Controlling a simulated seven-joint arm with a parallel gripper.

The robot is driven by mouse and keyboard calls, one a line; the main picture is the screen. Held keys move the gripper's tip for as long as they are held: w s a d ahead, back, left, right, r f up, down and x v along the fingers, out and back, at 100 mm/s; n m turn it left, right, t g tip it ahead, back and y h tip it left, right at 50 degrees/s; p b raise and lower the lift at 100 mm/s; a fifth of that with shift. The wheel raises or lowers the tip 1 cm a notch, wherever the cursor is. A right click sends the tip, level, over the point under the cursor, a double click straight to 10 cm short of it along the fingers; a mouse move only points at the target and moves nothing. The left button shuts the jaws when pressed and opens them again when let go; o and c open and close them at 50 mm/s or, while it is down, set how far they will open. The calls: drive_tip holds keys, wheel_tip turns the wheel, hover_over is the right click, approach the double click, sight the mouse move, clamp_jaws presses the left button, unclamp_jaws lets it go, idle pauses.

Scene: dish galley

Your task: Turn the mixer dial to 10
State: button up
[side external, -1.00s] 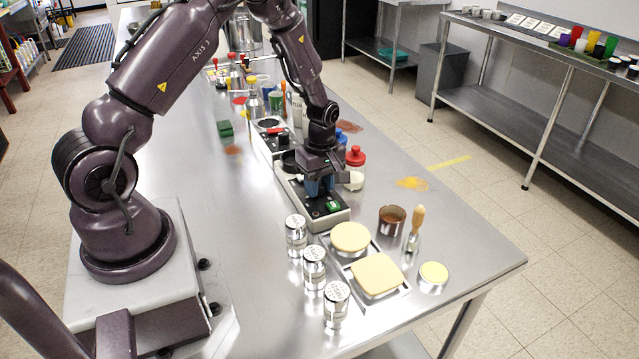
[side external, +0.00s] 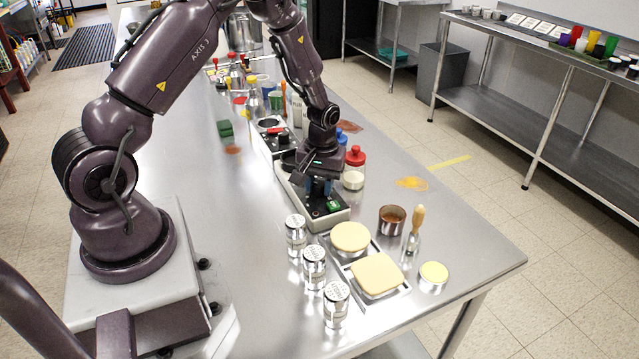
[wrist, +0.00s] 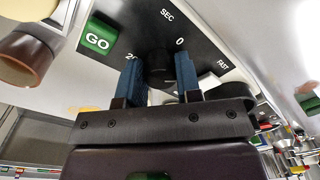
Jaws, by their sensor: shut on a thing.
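The mixer (side external: 338,217) is a pale, long unit on the steel table with a black top panel. In the wrist view its panel (wrist: 200,47) carries a green GO button (wrist: 98,36), the labels SEC and FAST, and the marks 0 and 20. The black dial (wrist: 160,68) sits between the blue fingertips of my gripper (wrist: 160,80). My gripper is shut on the dial. Its pointer is hidden, so I cannot read its setting. In the side view my gripper (side external: 319,186) is over the panel and covers the dial.
Several steel shakers (side external: 314,268) stand in front of the mixer. A tray (side external: 339,259) with yellow slabs lies to their right. A red-lidded jar (side external: 354,170) stands close to the right of my gripper. A copper-coloured cup (side external: 392,220) is further right.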

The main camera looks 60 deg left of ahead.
sight(319, 186)
drive_tip(key=m, duration=1.3)
drive_tip(key=shift+t, duration=0.3)
drive_tip(key=shift+m, duration=0.3)
drive_tip(key=o, duration=0.9)
drive_tip(key=r, duration=1.3)
drive_tip(key=shift+s+d, duration=0.15)
drive_tip(key=shift+d, duration=0.15)
